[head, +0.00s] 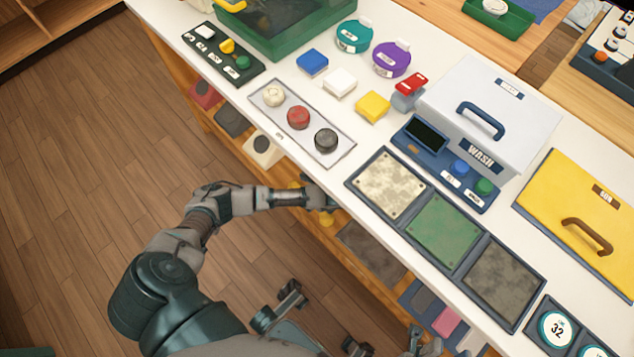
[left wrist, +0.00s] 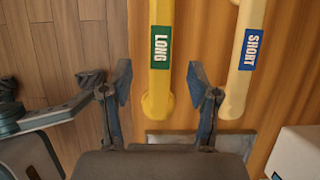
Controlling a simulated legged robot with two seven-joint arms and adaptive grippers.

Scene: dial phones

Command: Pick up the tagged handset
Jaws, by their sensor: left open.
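In the left wrist view, a yellow handset (left wrist: 160,80) with a green LONG tag runs down from the top edge. Its rounded lower end lies between the two fingers of my left gripper (left wrist: 158,82), which are apart on either side of it. I cannot tell whether they touch it. A paler, cream-yellow handset (left wrist: 240,80) with a blue SHORT tag is to the right, outside the fingers. In the head view, my left gripper (head: 325,196) is at the counter's front edge, partly hidden. Small yellow parts (head: 327,219) show beside it. Dark jointed parts of mine are at the bottom.
The white counter (head: 365,165) carries a panel with three round knobs (head: 298,118), three square textured pads (head: 443,228), a WASH box (head: 490,110) and a yellow lidded panel (head: 585,220). Open shelves lie below its front edge. Wooden floor (head: 80,150) is clear at left.

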